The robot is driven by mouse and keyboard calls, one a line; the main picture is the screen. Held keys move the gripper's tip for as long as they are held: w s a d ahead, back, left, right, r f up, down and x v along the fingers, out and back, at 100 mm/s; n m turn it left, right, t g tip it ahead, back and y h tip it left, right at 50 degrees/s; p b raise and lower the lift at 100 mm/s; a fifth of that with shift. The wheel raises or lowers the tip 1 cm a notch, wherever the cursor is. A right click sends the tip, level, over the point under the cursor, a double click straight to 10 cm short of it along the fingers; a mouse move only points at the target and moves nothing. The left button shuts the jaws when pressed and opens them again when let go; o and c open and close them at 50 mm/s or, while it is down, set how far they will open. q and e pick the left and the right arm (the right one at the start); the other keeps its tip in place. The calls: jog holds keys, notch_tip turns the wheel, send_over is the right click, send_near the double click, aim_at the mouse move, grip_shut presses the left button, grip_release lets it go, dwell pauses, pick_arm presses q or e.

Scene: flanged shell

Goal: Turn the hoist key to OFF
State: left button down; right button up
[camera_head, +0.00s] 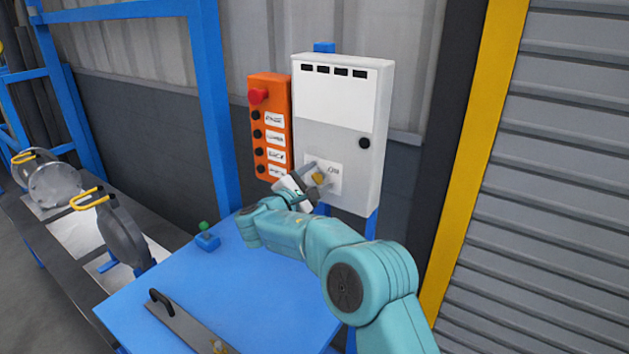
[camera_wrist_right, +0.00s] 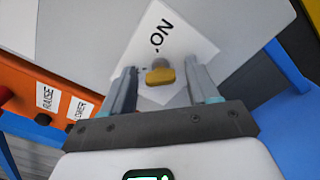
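The hoist key is a yellow knob on a white label on the front of a grey control box (camera_head: 335,130). The key (camera_wrist_right: 160,76) shows in the wrist view, with the printed word ON above it; no OFF marking can be read. In the head view the key (camera_head: 318,177) is a small yellow spot at my right gripper (camera_head: 312,182). In the wrist view my right gripper (camera_wrist_right: 160,72) is open, one finger on each side of the key, with gaps between. Contact cannot be seen. My left gripper is not in view.
An orange button panel (camera_head: 268,128) with a red button (camera_head: 258,97) hangs left of the box. Below is a blue table (camera_head: 225,290) with a green-knobbed blue block (camera_head: 207,238) and a handled grey plate (camera_head: 185,325). Flanged round parts stand at left.

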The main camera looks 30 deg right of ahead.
jog(key=b+v, duration=0.4)
jog(key=v, duration=1.2)
jog(key=shift+s+a+f, duration=0.1)
